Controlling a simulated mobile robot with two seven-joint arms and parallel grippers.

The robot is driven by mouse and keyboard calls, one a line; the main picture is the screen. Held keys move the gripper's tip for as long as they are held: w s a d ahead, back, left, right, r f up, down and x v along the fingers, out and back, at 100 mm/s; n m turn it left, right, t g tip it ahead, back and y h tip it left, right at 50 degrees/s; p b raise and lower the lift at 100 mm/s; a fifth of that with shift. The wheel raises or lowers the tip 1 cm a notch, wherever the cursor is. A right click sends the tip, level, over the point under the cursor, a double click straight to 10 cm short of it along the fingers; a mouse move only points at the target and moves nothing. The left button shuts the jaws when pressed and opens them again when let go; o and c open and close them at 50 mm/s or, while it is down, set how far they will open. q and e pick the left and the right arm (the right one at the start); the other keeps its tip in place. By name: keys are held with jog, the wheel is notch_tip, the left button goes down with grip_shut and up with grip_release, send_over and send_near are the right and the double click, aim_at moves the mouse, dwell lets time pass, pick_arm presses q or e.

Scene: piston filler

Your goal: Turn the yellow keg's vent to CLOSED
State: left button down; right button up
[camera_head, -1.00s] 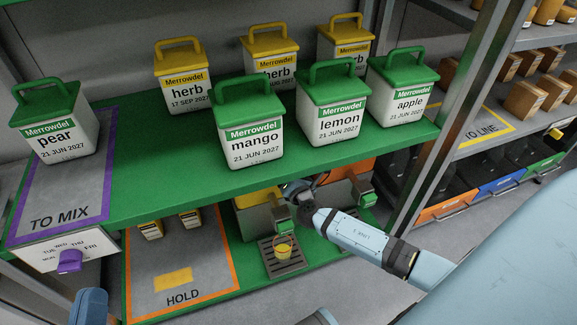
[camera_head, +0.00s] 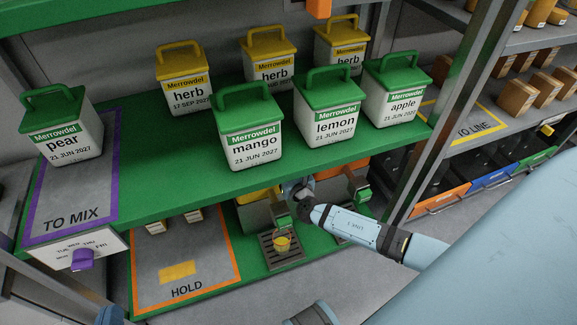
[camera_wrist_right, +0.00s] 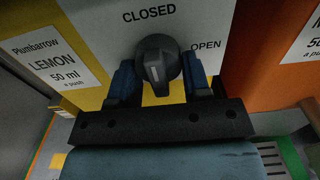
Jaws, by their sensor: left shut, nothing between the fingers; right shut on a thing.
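The yellow keg (camera_head: 257,197) sits under the green shelf in the head view, mostly hidden. Its white front panel (camera_wrist_right: 190,18) fills the upper middle of the right wrist view, with CLOSED at the top and OPEN at the right. The dark grey vent knob (camera_wrist_right: 157,62) is below CLOSED; I cannot tell surely which word it points to. My right gripper (camera_wrist_right: 160,85) has its blue fingers on both sides of the knob, shut on it. In the head view it is hidden at the keg. Only a blue tip of my left gripper (camera_head: 110,315) shows at the bottom-left edge, away from the keg.
The green shelf (camera_head: 185,165) overhangs the keg and carries several lidded tubs. An orange keg (camera_wrist_right: 275,60) stands close on the right. A small yellow cup (camera_head: 283,244) stands on a drip tray (camera_head: 290,260) below. A HOLD mat (camera_head: 205,270) lies left of it.

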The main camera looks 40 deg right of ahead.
pick_arm(q)
jog(key=shift+f, duration=0.1)
dwell(0.3)
pick_arm(e)
jog(key=o, duration=0.8)
pick_arm(q)
jog(key=shift+a, duration=0.1)
pick_arm(e)
jog(key=shift+o, duration=0.2)
jog(key=shift+s, duration=0.1)
pick_arm(q)
jog(key=f, duration=0.1)
jog(key=s+a+f+g+y+p, duration=0.1)
jog(key=a+f+g+p, duration=0.1)
jog(key=f, duration=0.1)
jog(key=shift+s+y, duration=0.25)
jog(key=shift+y, duration=0.05)
pick_arm(e)
jog(key=v, duration=1.3)
jog(key=shift+s, duration=0.35)
pick_arm(q)
jog(key=shift+d+r, duration=0.1)
